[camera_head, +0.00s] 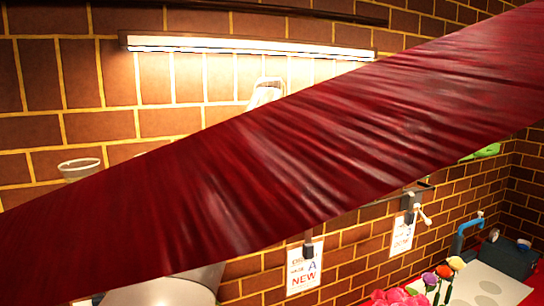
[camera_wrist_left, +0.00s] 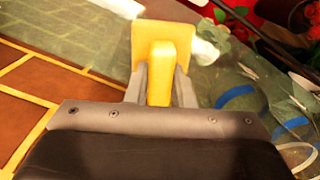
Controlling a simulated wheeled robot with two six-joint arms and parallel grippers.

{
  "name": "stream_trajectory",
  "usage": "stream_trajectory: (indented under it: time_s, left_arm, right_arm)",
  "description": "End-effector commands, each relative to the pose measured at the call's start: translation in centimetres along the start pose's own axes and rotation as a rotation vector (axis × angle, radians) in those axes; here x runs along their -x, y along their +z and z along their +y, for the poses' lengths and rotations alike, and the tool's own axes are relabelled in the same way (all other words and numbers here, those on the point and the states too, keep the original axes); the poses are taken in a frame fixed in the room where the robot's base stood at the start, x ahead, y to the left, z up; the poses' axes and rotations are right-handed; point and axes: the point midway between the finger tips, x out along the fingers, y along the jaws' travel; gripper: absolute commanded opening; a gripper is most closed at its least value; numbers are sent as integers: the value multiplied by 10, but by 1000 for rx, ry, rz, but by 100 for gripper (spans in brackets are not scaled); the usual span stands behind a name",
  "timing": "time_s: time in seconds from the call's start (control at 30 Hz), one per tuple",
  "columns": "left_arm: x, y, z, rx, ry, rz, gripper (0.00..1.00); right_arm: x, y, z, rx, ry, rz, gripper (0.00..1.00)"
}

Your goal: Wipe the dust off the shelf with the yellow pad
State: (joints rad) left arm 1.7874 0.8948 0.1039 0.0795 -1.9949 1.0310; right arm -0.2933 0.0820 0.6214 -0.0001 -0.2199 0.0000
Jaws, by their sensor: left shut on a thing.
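The yellow pad (camera_wrist_left: 176,38) shows in the left wrist view, a flat square plate with a narrower yellow grip. My left gripper (camera_wrist_left: 160,82) is shut on that grip, one grey finger on each side. Neither the pad nor my left gripper can be made out in the head view. A wide, glossy dark red band (camera_head: 235,185) crosses the head view from lower left to upper right; I cannot tell whether it is the shelf. It has pale streaks, and I cannot tell dust from sheen. My right gripper is in neither view.
A clear glass (camera_head: 80,167) and a whitish object (camera_head: 265,92) show past the band's upper edge. Below are a silvery rounded object (camera_head: 170,285), a wall sign (camera_head: 303,268), pink flowers (camera_head: 395,297) and a blue pipe (camera_head: 466,230). A brick wall (camera_head: 60,80) stands behind.

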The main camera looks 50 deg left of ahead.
Motion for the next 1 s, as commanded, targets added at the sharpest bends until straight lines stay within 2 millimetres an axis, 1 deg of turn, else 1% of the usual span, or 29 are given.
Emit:
stream_trajectory:
  time_s: [0.03, 0.1, 0.23, 0.8, 1.0]
  left_arm:
    - [6, 1, -2, -1, 3, -1, 0]
    - [12, 2, -4, -2, 2, 0, 0]
    - [20, 4, -7, -4, 0, -1, 0]
    - [21, 4, -8, -4, 0, 0, 0]
    - [21, 4, -8, -4, 0, 0, 0]
  right_arm:
    - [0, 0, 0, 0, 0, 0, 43]
    - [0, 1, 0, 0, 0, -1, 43]
    - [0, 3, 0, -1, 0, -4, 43]
    - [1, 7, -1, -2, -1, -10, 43]
    - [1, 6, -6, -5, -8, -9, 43]
